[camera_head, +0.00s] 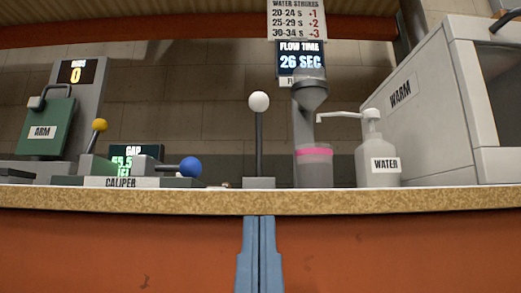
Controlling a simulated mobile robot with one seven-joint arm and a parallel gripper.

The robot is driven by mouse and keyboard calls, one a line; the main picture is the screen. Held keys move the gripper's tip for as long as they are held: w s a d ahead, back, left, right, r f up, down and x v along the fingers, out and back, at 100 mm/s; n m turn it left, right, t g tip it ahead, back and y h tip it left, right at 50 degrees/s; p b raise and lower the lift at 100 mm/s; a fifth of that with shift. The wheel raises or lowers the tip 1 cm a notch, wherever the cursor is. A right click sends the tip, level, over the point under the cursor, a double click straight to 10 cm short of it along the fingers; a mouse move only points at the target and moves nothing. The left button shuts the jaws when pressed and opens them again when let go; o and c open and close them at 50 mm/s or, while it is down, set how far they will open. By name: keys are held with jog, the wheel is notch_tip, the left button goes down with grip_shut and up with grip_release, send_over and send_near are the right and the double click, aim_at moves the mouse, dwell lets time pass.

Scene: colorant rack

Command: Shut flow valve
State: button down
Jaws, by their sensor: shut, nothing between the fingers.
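A lever with a white ball knob (259,102) stands upright on a small grey base at the counter's middle; no label shows on it. Right beside it is a grey flow cup (310,95) over a clear container (314,170) with a pink band. A sign under the display is mostly hidden by the cup. My gripper (260,218) has blue fingers, shut together and empty, at the bottom centre in front of the counter edge, below the lever's base and apart from the knob.
A WATER pump bottle (376,160) and a large WARM box (440,110) stand right. On the left are the caliper (120,182) with yellow (100,125) and blue (190,167) knobs, and a green ARM block (45,128). The counter edge (400,198) runs across.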

jog(key=w+d+r+h+p, duration=0.2)
jog(key=r+p, duration=1.2)
jog(key=p, duration=0.2)
jog(key=w+d+r+h+p, duration=0.1)
jog(key=w+r+p, duration=0.2)
jog(key=r+p, duration=1.3)
jog(key=w+d+f+n+g+p, duration=0.2)
jog(key=w+d+f+n+p, duration=0.2)
jog(key=f+n+p, duration=0.7)
jog(key=s+a+f+n+g+y+p, duration=0.3)
jog(key=s+f+n+y+p, duration=0.3)
jog(key=f+n+y+p, duration=0.2)
notch_tip(320, 180, down, 2)
jog(key=n+p, duration=0.2)
jog(key=shift+s+a+f+n+p, duration=0.15)
jog(key=shift+a+f+n+p, duration=0.05)
jog(key=shift+a+n+p, duration=0.1)
